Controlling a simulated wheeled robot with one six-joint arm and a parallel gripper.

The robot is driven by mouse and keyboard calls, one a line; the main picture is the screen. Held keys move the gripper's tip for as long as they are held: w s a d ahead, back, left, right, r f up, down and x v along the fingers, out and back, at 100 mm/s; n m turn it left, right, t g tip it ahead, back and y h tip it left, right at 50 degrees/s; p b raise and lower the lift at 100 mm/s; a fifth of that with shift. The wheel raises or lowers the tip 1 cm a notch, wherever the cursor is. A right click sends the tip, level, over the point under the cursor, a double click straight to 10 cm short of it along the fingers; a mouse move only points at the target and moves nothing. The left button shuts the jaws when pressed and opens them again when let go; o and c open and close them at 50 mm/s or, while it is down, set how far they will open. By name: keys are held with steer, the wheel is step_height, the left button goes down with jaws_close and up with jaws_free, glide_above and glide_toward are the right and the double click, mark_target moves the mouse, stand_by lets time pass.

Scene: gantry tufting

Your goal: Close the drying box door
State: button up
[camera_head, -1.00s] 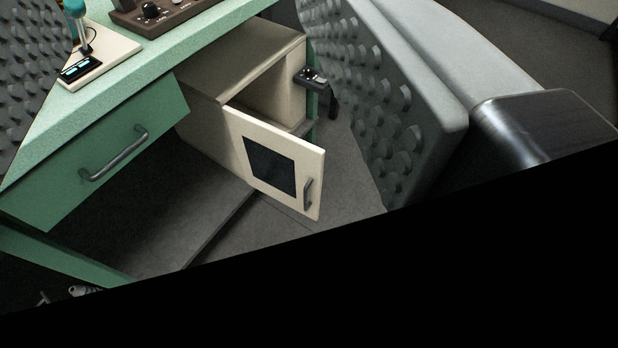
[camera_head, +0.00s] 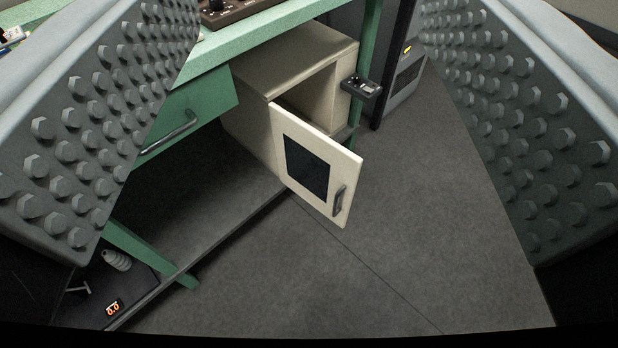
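The drying box (camera_head: 312,58) is a cream cabinet under the green bench, with its front partly uncovered. Its door (camera_head: 341,170) is cream with a dark window and stands open, swung out toward me. The door's grey bar handle (camera_head: 340,200) is near its free edge, at the lower right. My gripper (camera_head: 325,150) shows as two studded grey fingers, one at each side of the picture, wide apart with nothing between them. The door lies beyond them, in the gap between the fingers, and neither finger appears to touch it.
A green bench (camera_head: 262,33) with a closed-looking drawer (camera_head: 187,125) is at the left. A small dark control box (camera_head: 361,88) sits beside the drying box opening. A dark cabinet (camera_head: 405,75) stands behind. The grey floor (camera_head: 390,250) in front is clear.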

steer(key=c, duration=0.4)
steer(key=shift+w+f, duration=0.15)
steer(key=shift+w, duration=0.15)
steer(key=c, duration=0.3)
steer(key=w+f+g, duration=0.1)
steer(key=w, duration=0.1)
steer(key=w+f+m+g, duration=0.1)
steer(key=w+f, duration=0.1)
steer(key=w, duration=0.1)
steer(key=w+f+g, duration=0.1)
steer(key=w+f, duration=0.1)
steer(key=shift+w+f, duration=0.25)
steer(key=shift+w, duration=0.05)
jaws_close()
steer(key=w+f+m+g, duration=0.3)
steer(key=w+f+g, duration=0.1)
steer(key=w+f, duration=0.55)
steer(key=m+g+h, duration=0.3)
steer(key=m+g, duration=0.1)
steer(key=g, duration=0.3)
glide_toward(342, 158)
steer(key=s+a+r, duration=0.3)
steer(key=s, duration=0.2)
steer(key=shift+w+d+f, duration=0.85)
steer(key=shift+f, duration=0.55)
steer(key=shift+w+d+f, duration=0.8)
steer(key=shift+w+f, duration=0.1)
steer(key=shift+f, duration=0.55)
steer(key=shift+w+d+f, duration=0.85)
steer(key=shift+f, duration=0.55)
